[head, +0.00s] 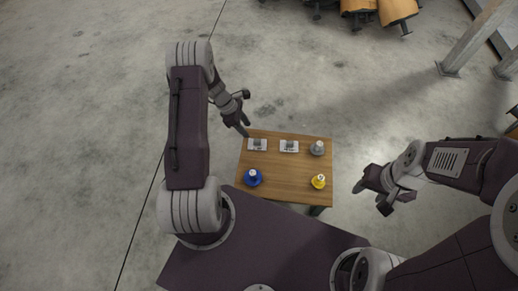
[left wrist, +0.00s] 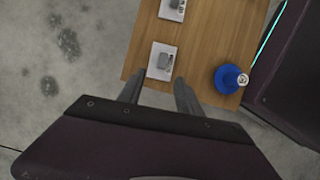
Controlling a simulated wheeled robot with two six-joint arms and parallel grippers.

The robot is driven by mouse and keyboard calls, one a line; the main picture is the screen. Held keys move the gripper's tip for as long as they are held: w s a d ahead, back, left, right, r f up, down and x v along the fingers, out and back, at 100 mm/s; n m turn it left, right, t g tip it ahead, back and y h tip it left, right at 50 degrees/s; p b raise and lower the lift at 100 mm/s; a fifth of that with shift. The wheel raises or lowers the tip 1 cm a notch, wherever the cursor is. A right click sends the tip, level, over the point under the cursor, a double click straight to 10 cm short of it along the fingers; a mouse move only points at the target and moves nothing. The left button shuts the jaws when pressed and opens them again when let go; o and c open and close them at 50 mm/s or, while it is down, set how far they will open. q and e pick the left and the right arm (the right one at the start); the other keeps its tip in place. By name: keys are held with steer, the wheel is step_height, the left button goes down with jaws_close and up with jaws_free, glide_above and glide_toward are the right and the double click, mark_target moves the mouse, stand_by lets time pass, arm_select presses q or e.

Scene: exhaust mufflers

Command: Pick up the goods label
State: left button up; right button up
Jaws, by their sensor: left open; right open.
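Two small white labels with grey blocks on them lie along the far side of a wooden table (head: 270,163). The left label (head: 257,145) is close to my left gripper, and the other label (head: 289,146) lies to its right; I cannot tell which is the goods label. My left gripper (head: 244,131) is open above the table's far left corner. In the left wrist view the nearer label (left wrist: 161,61) lies just beyond the open fingers (left wrist: 158,92), with nothing between them. My right gripper (head: 378,194) is open and empty, off the table's right side.
A blue round item (head: 252,177) stands at the table's near left and a yellow one (head: 319,181) at the near right. A grey one (head: 317,148) stands at the far right. The middle of the tabletop is clear. A pillar (head: 475,40) stands far right.

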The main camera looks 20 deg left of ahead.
mark_target(256, 140)
arm_select(q)
steer(key=b+x, duration=0.3)
steer(key=x, duration=0.1)
steer(key=shift+r, duration=0.1)
steer(key=b+x, duration=0.4)
steer(key=x, duration=0.1)
steer(key=shift+s+d, duration=0.1)
steer(key=shift+d, duration=0.3)
steer(key=shift+r, duration=0.15)
jaws_close()
